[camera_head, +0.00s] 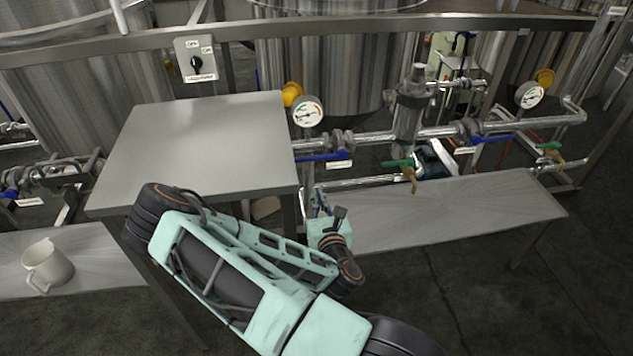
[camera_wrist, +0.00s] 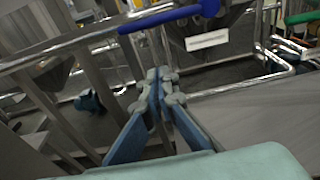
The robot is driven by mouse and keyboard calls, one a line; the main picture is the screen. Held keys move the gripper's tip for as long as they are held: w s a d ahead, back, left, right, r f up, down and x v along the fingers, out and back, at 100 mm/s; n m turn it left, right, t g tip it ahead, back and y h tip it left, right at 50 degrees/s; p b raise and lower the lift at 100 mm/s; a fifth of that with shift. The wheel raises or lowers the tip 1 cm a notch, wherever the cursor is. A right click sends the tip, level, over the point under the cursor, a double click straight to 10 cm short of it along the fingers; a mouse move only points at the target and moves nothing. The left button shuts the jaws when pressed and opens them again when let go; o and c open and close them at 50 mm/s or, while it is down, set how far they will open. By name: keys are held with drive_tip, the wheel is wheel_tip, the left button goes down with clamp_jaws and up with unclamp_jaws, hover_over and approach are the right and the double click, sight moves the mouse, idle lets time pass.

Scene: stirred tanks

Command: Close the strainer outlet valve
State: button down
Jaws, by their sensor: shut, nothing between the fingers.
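A metal strainer body (camera_head: 408,115) stands upright in the pipe line behind the bench. A blue lever valve handle (camera_head: 318,157) is left of it, and another blue handle (camera_head: 493,138) is right of it. Both lie roughly along the pipe, with white tags below too small to read, so I cannot tell which is the outlet valve. My gripper (camera_head: 318,201) is shut and empty, below the left blue handle. In the wrist view, its closed fingertips (camera_wrist: 159,82) are below a blue handle (camera_wrist: 168,17) and apart from it.
A grey table (camera_head: 200,140) stands left of my gripper, with a low bench (camera_head: 450,208) to the right. Green handles (camera_head: 398,163) and gauges (camera_head: 308,111) sit near the pipes. A white mug (camera_head: 48,265) stands on the left bench.

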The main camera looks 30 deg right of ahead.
sight(317, 158)
drive_tip(key=b+x, duration=0.1)
drive_tip(key=x, duration=0.7)
drive_tip(key=shift+w+d, duration=0.15)
drive_tip(key=shift+w, duration=0.25)
drive_tip(key=shift+s+r, duration=0.15)
drive_tip(key=shift+r, duration=0.8)
drive_tip(key=shift+s+r, duration=0.1)
drive_tip(key=shift+r, duration=0.9)
drive_tip(key=shift+r, duration=0.1)
